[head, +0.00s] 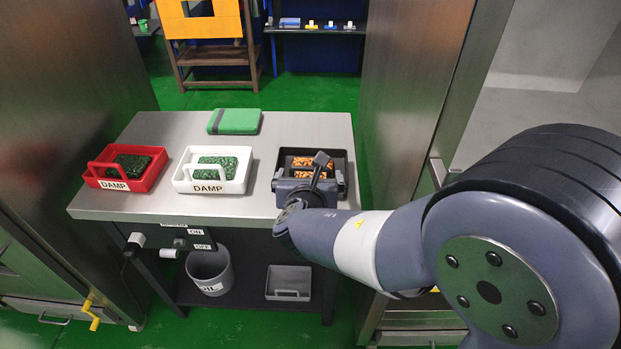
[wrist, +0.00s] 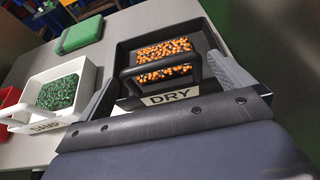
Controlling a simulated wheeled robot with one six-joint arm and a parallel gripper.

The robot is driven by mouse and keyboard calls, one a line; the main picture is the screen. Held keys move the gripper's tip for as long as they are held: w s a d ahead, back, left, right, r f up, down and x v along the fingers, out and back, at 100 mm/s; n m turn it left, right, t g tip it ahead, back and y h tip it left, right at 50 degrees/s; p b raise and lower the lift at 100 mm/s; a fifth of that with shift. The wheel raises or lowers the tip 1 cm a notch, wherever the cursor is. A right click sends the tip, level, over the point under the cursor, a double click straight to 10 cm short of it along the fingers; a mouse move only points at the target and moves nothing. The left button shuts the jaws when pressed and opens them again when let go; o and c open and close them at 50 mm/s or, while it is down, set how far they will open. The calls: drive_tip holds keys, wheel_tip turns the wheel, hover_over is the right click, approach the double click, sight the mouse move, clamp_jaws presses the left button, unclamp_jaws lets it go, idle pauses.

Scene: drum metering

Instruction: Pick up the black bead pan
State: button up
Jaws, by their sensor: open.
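The black bead pan (head: 339,155) stands on the right end of the steel table and holds orange and black beads. In the wrist view the black pan (wrist: 212,42) shows its raised handle and a label reading "DRY". My gripper (head: 310,182) is at the near side of this pan and hides part of its front. In the wrist view my gripper (wrist: 172,82) is open, with one finger on each side of the pan's handle and label. I cannot tell whether the fingers touch the pan.
A white pan (head: 241,177) and a red pan (head: 154,178), both labelled "DAMP" with green contents, stand to the left. A green closed case (head: 234,121) lies at the back. A bin (head: 208,265) and a grey tray (head: 289,283) are below. Tall steel cabinets flank the table.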

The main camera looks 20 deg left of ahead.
drive_tip(key=x, duration=0.3)
drive_tip(key=shift+w, duration=0.45)
drive_tip(key=shift+c, duration=0.2)
drive_tip(key=shift+r, duration=0.1)
drive_tip(key=c, duration=1.5)
